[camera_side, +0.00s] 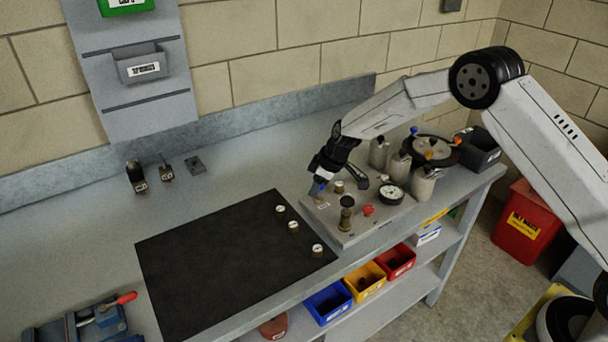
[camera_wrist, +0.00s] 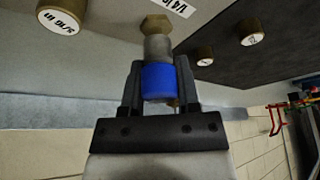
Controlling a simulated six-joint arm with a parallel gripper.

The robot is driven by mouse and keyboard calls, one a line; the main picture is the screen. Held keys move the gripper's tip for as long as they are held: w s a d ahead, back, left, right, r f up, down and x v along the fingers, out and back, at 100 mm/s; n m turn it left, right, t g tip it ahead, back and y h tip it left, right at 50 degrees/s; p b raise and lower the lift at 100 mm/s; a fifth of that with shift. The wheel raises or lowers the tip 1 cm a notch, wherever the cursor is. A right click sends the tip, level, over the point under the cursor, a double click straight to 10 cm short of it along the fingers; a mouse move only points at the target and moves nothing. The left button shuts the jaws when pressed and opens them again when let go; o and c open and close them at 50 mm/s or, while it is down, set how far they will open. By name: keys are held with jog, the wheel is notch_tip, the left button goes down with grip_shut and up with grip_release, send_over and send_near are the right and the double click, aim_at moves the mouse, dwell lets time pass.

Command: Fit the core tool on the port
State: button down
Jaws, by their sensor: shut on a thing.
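My gripper (camera_side: 321,180) is over the left corner of the grey panel, pointing down. In the wrist view its two fingers (camera_wrist: 158,82) are shut on the core tool (camera_wrist: 158,80), which has a blue band and a silver metal end (camera_wrist: 157,47). The silver end lines up with a brass hex port (camera_wrist: 155,23) on the panel. They appear to meet, but I cannot tell whether the tool is seated. In the side view the port is hidden behind the tool.
A brass cap (camera_wrist: 59,21) is close beside the port. A black mat (camera_side: 215,262) with three brass caps lies to the left.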

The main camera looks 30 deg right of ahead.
jog(key=shift+f, duration=0.55)
dwell(0.4)
grip_release()
dwell(0.3)
jog(key=shift+r, duration=3.5)
jog(key=shift+s, duration=0.1)
